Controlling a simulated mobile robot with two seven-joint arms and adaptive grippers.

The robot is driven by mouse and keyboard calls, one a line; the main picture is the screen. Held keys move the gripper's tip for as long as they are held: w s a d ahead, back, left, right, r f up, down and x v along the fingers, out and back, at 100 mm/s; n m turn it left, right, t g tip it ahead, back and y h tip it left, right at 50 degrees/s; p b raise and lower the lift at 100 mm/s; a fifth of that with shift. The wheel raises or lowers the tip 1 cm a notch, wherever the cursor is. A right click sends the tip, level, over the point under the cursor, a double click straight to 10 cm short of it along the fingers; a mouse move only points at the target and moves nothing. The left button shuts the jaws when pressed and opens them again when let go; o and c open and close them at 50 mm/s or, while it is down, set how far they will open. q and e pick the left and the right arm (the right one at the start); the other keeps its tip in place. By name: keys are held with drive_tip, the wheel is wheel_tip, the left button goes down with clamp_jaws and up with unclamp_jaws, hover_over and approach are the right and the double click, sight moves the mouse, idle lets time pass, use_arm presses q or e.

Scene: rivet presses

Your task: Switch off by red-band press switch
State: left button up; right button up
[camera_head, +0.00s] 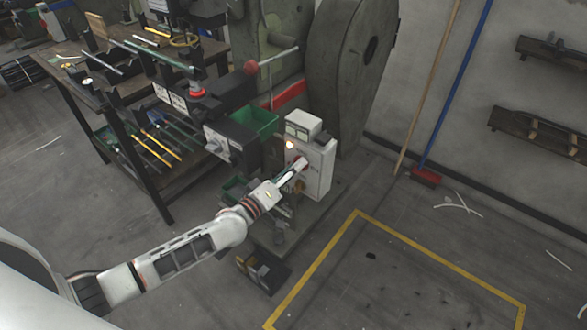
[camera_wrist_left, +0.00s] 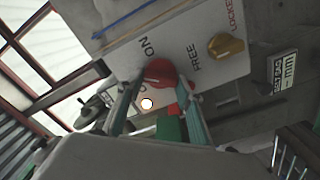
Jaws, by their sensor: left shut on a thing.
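The press (camera_head: 345,70) with a red band (camera_head: 290,94) stands at the back. A white switch box (camera_head: 321,168) is at its front. My left gripper (camera_head: 299,166) reaches the face of this box. In the left wrist view its two fingers (camera_wrist_left: 157,84) are shut on a red switch knob (camera_wrist_left: 160,70), one on each side. The word "ON" is printed beside the knob. A brass-coloured knob (camera_wrist_left: 226,45) sits further along the panel by the words "FREE" and "LOCKED". A small lamp (camera_head: 289,145) on the box is lit; the fingers partly hide the knob. My right gripper is not in view.
A dark workbench (camera_head: 150,190) with tools stands to the left. A broom with a red head (camera_head: 426,176) leans on the wall.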

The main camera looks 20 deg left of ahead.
use_arm(q)
drive_tip(key=shift+f+n+b, duration=0.2)
drive_tip(key=shift+n+b, duration=0.3)
drive_tip(key=shift+n, duration=3.2)
drive_tip(key=o, duration=1.1)
drive_tip(key=shift+r, duration=0.1)
drive_tip(key=v, duration=1.2)
